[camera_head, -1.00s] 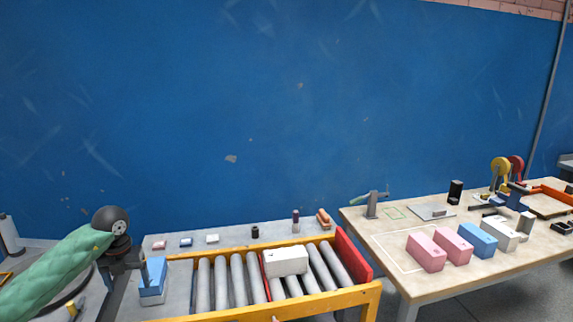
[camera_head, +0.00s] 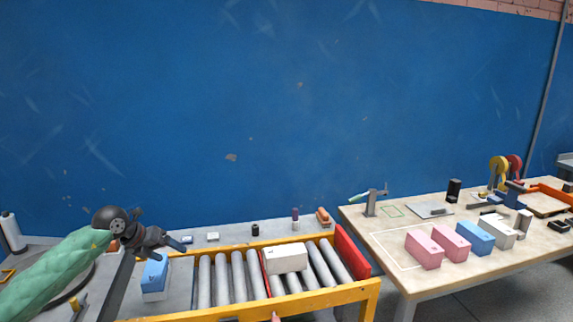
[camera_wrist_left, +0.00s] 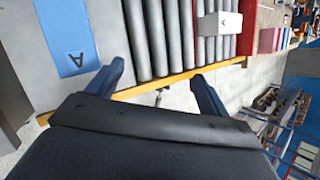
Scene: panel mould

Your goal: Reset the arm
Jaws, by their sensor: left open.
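My left gripper (camera_head: 178,246) comes in from the left on a green-sleeved arm. It is above the left end of the roller conveyor, just above and beside a blue box (camera_head: 153,279). In the left wrist view its two fingers (camera_wrist_left: 158,88) are spread with nothing between them. The blue box, marked with an A, also shows in that view (camera_wrist_left: 72,62), beyond the left finger and apart from it. My right gripper is not seen in either view.
A white box (camera_head: 286,259) rests on the rollers near a red end plate (camera_head: 351,252). Small items line the grey surface behind. The right table (camera_head: 385,262) carries pink, blue and white boxes, a stand and tape reels. A yellow rail (camera_head: 330,297) edges the conveyor.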

